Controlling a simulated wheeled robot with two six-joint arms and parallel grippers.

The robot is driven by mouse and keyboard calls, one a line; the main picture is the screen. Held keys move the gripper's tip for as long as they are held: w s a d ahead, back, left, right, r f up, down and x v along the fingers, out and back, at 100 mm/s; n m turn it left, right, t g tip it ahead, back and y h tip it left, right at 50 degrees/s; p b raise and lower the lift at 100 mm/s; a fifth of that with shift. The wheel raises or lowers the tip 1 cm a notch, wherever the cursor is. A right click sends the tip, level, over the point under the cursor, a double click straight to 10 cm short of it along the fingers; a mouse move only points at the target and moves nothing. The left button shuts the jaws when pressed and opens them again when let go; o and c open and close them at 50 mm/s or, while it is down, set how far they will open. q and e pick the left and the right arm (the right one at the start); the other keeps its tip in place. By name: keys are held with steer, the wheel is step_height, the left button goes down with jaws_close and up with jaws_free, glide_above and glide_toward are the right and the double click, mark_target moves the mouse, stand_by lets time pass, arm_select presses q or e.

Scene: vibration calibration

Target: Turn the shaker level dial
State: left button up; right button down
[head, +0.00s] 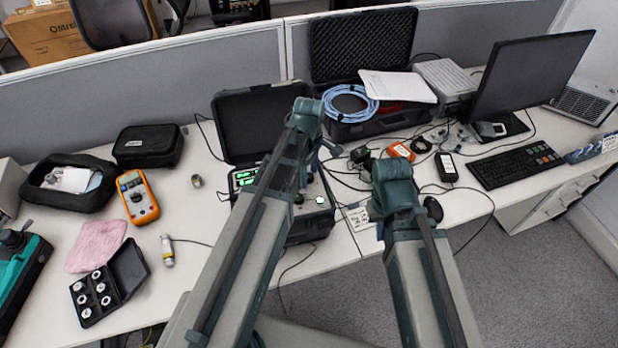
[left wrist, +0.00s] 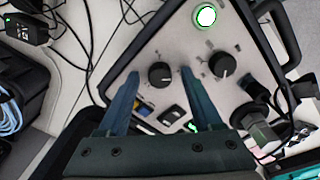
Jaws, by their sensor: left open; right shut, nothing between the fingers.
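The shaker unit (head: 318,222) is an open black case with a grey panel, partly hidden behind my left arm in the head view. In the left wrist view its panel carries a black dial (left wrist: 160,75), a second black dial (left wrist: 222,65) to the right and a lit green round button (left wrist: 205,16). I cannot read which dial is the level dial. My left gripper (left wrist: 160,82) is open, its fingertips on either side of the first dial; contact is not clear. My right gripper (head: 384,172) is shut and empty right of the unit, its fingers mostly hidden by the arm.
An open case with a blue cable coil (head: 350,100) stands behind, with a monitor (head: 530,75) and keyboard (head: 515,165) to the right. An orange multimeter (head: 137,197), pink cloth (head: 96,246) and small black box (head: 110,283) lie left. Loose cables cross the table.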

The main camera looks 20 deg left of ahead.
arm_select(q)
jaws_close()
stand_by(0.3)
stand_by(0.3)
steer(key=m, duration=2.6)
steer(key=shift+m, duration=0.5)
